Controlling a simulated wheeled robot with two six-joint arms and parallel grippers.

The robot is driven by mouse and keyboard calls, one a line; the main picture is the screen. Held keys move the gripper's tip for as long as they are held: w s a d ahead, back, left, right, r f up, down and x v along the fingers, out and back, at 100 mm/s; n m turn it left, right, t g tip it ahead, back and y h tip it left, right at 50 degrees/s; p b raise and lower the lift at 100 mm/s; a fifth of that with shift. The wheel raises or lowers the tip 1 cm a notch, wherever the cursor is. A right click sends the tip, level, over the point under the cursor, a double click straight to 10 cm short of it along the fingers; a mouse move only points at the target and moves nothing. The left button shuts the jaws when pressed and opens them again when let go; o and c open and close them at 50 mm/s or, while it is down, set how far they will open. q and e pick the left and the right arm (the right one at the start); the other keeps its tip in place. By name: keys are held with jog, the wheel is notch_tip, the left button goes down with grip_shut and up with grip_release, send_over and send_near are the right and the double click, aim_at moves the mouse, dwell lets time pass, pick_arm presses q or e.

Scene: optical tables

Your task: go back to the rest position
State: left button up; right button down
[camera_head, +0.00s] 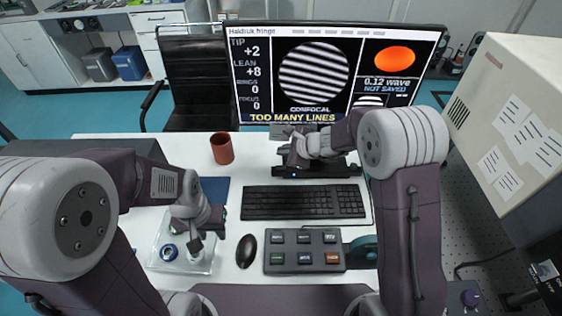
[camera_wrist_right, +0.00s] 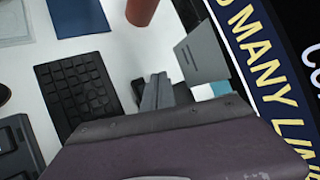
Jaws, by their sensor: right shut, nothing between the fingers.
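My right gripper (camera_head: 288,147) is in front of the foot of the monitor, beyond the keyboard. Its fingers are together and empty; they also show in the right wrist view (camera_wrist_right: 164,93). My left gripper (camera_head: 197,240) hangs over the clear tray (camera_head: 166,262) at the left of the white table. Its fingertips are small and partly hidden in the head view, and I cannot tell whether they are apart. A blue ring (camera_head: 169,252) lies in the tray.
A keyboard (camera_head: 304,202), mouse (camera_head: 246,251), button box (camera_head: 304,251) and red-brown cup (camera_head: 222,149) stand on the table. A beige cabinet (camera_head: 520,110) stands at the right.

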jog(key=shift+r, duration=0.3)
jog(key=s+d+r+n+p, duration=0.1)
jog(key=s+d+r+p, duration=0.2)
jog(key=r, duration=0.5)
jog(key=s+d+f+n+g+h, duration=0.2)
jog(key=s+d+n, duration=0.2)
jog(key=s, duration=0.4)
jog(key=s+d+f+n+g+h+p, duration=0.1)
jog(key=s+d+f+n+h, duration=0.1)
jog(key=s+d+n, duration=0.3)
jog(key=s+d+f+n+g+h, duration=0.1)
jog(key=s+d+n+g+h, duration=0.1)
jog(key=s+d+n, duration=0.3)
jog(key=s+n, duration=0.3)
jog(key=s, duration=0.2)
jog(key=shift+s+f+g, duration=0.3)
jog(key=shift+f, duration=0.1)
